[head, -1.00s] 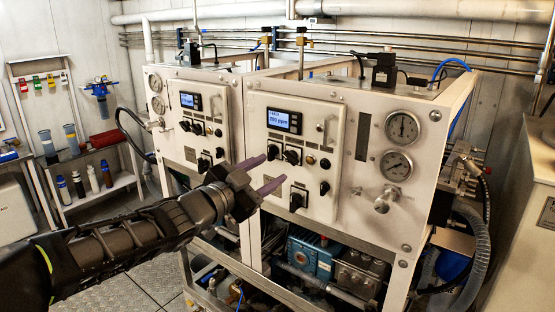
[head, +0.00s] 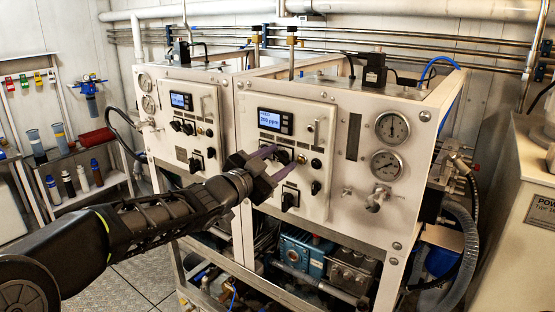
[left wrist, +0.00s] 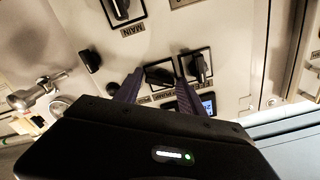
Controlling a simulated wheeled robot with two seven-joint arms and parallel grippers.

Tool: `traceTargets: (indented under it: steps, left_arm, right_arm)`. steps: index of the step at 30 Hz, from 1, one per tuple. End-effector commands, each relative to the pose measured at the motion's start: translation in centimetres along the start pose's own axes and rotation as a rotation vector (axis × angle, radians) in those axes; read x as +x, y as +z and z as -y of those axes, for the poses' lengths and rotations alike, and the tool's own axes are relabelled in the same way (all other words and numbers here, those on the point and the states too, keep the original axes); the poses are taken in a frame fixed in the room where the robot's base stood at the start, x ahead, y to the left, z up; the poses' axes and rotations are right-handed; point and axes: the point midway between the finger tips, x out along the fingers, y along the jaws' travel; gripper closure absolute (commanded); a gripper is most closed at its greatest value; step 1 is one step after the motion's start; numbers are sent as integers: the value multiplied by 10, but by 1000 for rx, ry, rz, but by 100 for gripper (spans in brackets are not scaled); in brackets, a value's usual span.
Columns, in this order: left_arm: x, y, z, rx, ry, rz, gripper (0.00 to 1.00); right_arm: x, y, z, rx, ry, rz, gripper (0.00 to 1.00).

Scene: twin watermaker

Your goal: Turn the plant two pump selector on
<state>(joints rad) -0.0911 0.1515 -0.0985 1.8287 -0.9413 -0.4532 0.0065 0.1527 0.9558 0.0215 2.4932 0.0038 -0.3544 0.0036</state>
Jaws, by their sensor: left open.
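The nearer panel (head: 322,130) on the right carries a lit display (head: 275,121) with black selector knobs below it. My left gripper (head: 280,159) is open in front of the panel, with its purple fingers pointing at the selector (head: 284,155) right of centre under the display. In the left wrist view the panel appears upside down. There the open fingers (left wrist: 156,78) lie on either side of this selector (left wrist: 160,74), and a second selector (left wrist: 196,66) sits just right of the right finger. I cannot tell whether the fingers touch the knob. My right gripper is out of view.
A larger selector labelled MAIN (left wrist: 122,10) sits below, also seen in the head view (head: 290,200). A similar panel (head: 181,125) stands to the left. Gauges (head: 392,127) and a valve (head: 377,199) are on the right. A bottle shelf (head: 100,190) is far left.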

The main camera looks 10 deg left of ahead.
Motion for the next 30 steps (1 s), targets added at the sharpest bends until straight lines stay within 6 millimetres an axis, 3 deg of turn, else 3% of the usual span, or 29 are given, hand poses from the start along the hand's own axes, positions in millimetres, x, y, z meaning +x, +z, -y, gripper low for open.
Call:
traceTargets:
  steps: [5,22,30]
  left_arm:
    - [0,0,0,0,0,0,53]
    - [0,0,0,0,0,0,99]
    - [0,1,0,12,0,0,100]
  right_arm:
    - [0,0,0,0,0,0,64]
    - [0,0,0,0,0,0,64]
    - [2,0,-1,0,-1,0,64]
